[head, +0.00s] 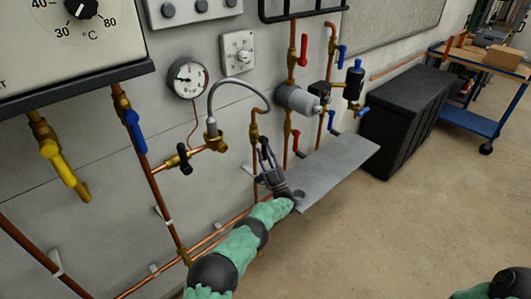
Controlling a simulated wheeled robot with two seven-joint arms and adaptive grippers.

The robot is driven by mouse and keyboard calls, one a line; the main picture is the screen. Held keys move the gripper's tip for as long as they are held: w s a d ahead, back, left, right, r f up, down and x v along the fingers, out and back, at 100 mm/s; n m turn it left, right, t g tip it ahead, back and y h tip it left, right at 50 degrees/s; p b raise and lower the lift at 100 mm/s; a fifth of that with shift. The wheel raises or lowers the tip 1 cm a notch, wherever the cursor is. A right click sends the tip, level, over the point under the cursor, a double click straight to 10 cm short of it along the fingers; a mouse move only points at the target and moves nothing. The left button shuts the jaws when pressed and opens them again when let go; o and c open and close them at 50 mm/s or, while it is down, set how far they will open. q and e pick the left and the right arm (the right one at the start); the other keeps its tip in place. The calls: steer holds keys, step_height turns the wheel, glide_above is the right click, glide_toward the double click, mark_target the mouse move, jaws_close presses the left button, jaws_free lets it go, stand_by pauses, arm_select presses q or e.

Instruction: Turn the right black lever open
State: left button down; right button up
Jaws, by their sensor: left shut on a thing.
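The left black lever (184,158) sits on a brass valve at the left end of the filling loop. A grey braided hose (212,92) arches from there to the brass fitting on the right-hand copper pipe. My left gripper (265,147) is at that right-hand pipe, pointing up, its jaws shut on a small dark piece that appears to be the right black lever. The fingers hide most of this lever, so its angle cannot be told. Only part of my right arm shows at the bottom right; its gripper is out of view.
A blue lever (135,131) and a yellow lever (65,170) are on the left. A grey pump (297,100) and a metal shelf (337,170) lie right of my gripper. A black chest (405,115) stands farther right.

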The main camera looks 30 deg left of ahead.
arm_select(q)
steer(key=c, duration=0.8)
jaws_free()
steer(key=shift+c, duration=0.2)
steer(key=v, duration=1.2)
